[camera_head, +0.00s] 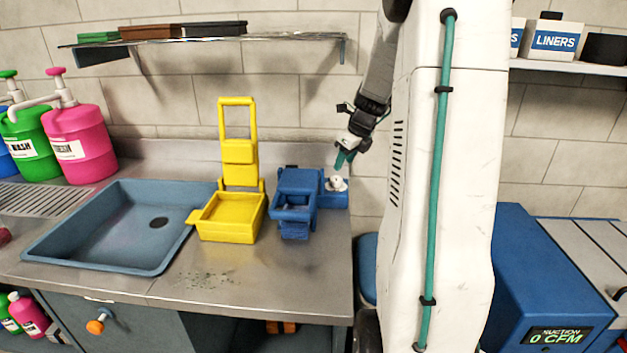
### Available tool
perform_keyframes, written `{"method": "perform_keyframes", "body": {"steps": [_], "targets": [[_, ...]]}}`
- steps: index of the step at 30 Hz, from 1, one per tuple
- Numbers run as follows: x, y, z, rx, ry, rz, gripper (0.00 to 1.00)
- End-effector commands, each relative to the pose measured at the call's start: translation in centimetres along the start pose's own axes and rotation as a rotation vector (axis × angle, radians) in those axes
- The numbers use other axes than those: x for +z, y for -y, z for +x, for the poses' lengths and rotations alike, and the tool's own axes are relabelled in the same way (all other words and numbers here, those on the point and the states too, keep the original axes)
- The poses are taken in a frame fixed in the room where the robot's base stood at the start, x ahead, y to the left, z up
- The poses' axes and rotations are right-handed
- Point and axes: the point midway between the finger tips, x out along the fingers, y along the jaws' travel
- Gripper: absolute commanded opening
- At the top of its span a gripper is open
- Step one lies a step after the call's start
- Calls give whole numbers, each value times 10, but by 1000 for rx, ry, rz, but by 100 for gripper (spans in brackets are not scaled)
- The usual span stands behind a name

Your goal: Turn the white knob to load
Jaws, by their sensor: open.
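The white knob (337,183) sits on the right part of a blue device (297,197) near the right end of the counter. My gripper (343,160) is just above the knob, with its teal fingertips pointing down at it. The fingers are open. They look slightly apart from the knob, but the view is too small to tell whether they touch it. Any marking for load on the device is too small to read.
A yellow device (232,205) with a raised frame stands left of the blue one. A blue sink (118,228) is further left, with pump bottles (78,142) behind it. A shelf (205,40) hangs above. The counter front is clear except for dark specks.

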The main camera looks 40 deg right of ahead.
Motion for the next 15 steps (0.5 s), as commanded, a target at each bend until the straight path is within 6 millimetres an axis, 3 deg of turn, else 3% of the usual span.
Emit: {"method": "perform_keyframes", "body": {"steps": [3, 8, 15], "targets": [[1, 3, 1, -13, 8, 114, 43], [1, 2, 10, -11, 7, 152, 43], [1, 1, 48, -10, 5, 149, 43]]}}
